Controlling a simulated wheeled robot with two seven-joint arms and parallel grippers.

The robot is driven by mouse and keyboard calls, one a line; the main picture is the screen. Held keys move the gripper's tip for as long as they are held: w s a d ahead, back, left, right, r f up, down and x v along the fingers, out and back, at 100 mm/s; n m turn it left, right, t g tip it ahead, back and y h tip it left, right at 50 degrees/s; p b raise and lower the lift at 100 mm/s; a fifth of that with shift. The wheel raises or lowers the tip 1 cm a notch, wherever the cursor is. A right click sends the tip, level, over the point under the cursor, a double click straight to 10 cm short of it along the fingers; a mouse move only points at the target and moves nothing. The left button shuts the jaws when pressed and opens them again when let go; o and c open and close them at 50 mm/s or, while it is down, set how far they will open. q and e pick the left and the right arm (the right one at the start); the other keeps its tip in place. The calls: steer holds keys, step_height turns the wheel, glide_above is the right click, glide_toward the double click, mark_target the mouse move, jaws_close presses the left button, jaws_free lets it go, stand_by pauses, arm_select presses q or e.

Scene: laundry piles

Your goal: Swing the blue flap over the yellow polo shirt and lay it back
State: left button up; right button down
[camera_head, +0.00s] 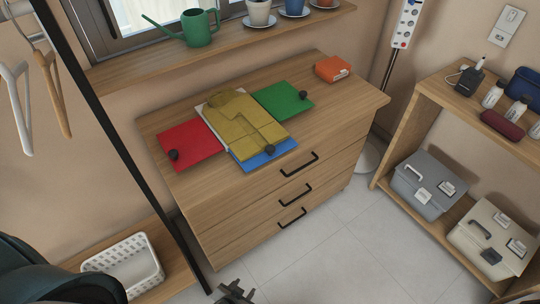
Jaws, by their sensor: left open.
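The yellow polo shirt (241,119) lies folded into a narrow shape on the folding board on top of the wooden dresser. The red flap (190,145) lies flat to the left and the green flap (283,100) flat to the right, each with a black knob. My left gripper (236,293) is at the bottom edge, open and empty, well below and in front of the dresser. My right gripper is not in view.
The dresser top (335,98) has free room to the right. An orange box (333,69) stands at its back right. A green watering can (196,28) and several cups stand on the sill behind. A black pole (120,140) rises left of the dresser. A shelf unit (430,95) stands right.

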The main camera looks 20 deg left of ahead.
arm_select(q)
steer(key=w+d+r+t+b, duration=0.2)
steer(key=w+r+t, duration=0.1)
steer(key=w+r, duration=0.45)
steer(key=n+t+y+b, duration=0.2)
steer(key=n+t+b, duration=0.2)
steer(key=t+b, duration=0.3)
glide_toward(269, 153)
steer(key=s+t+p, duration=0.1)
steer(key=s, duration=0.5)
steer(key=shift+d+f, duration=0.35)
steer(key=shift+d, duration=0.1)
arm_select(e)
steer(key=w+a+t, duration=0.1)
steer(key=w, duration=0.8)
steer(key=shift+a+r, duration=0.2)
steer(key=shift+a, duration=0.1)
arm_select(q)
steer(key=shift+w, duration=0.2)
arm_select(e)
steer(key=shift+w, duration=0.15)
